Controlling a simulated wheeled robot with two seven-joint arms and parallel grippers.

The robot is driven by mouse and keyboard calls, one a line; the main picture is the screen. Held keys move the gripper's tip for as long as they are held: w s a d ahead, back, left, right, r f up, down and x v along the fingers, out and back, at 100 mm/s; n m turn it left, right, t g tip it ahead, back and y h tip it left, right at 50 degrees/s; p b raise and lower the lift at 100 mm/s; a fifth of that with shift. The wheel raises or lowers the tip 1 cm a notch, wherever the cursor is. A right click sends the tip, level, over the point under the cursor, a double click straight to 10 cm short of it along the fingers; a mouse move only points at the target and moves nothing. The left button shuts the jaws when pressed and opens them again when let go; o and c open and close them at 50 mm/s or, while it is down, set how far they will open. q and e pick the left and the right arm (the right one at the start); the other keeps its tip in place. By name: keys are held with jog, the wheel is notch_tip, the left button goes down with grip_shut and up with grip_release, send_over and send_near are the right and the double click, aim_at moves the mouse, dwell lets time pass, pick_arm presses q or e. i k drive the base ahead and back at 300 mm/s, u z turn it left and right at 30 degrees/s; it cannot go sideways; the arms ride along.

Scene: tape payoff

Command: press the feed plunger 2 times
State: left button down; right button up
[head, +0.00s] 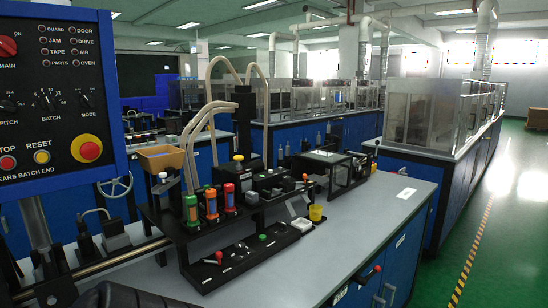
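A black tape-feed machine (170,222) stands on the grey bench. I cannot tell for sure which part is the feed plunger. A low black control panel (240,262) in front of the machine carries a red-tipped lever (218,257) and a small green knob (262,237). Neither of my grippers is in view, and nothing is seen touching these parts.
A blue control board (60,95) with knobs and a yellow-and-red stop button (86,149) fills the upper left. A green floor aisle (510,210) runs beyond.

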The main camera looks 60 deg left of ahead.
aim_at(239, 159)
jog(key=i, duration=2.3)
jog(key=u, duration=2.65)
